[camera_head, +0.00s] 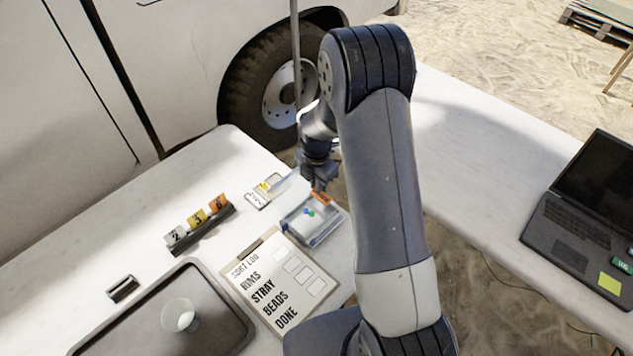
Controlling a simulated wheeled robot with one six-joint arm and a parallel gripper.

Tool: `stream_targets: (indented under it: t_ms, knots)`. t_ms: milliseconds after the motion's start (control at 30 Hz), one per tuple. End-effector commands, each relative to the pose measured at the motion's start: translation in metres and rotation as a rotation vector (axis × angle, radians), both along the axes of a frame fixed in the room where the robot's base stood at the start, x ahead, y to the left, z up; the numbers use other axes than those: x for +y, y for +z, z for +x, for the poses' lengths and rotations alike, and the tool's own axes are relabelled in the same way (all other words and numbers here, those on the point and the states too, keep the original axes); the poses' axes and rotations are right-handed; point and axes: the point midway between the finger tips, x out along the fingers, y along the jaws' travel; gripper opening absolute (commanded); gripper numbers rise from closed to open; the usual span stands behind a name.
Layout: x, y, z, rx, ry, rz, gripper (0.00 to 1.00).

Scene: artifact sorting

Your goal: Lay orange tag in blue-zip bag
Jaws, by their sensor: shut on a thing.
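My gripper (319,184) points down over the far edge of the blue-zip bag and is shut on a small orange tag (322,198). The tag shows just below the fingers, at the bag's upper right part. I cannot tell whether it touches the bag. The clear blue-zip bag (321,234) lies on the white table and has small blue and green beads in it. My arm stands close along the bag's right side.
A second clear bag (284,189) with a yellow tag lies just beyond. A dark rack (205,239) of numbered markers stands left. A clipboard (262,287) and a grey tray (226,305) with a clear cup (178,314) lie nearer. A laptop (575,235) is on the right table.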

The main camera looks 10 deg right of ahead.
Motion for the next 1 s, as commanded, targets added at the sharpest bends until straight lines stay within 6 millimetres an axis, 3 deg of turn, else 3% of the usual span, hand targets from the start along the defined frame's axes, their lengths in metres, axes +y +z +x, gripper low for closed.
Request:
stream_targets:
  t_ms: [600,1000]
  knots:
    - [0.0,-0.054,0.0,0.0,0.0,0.0,0.0]
    - [0.0,-0.065,0.0,0.0,0.0,0.0,0.0]
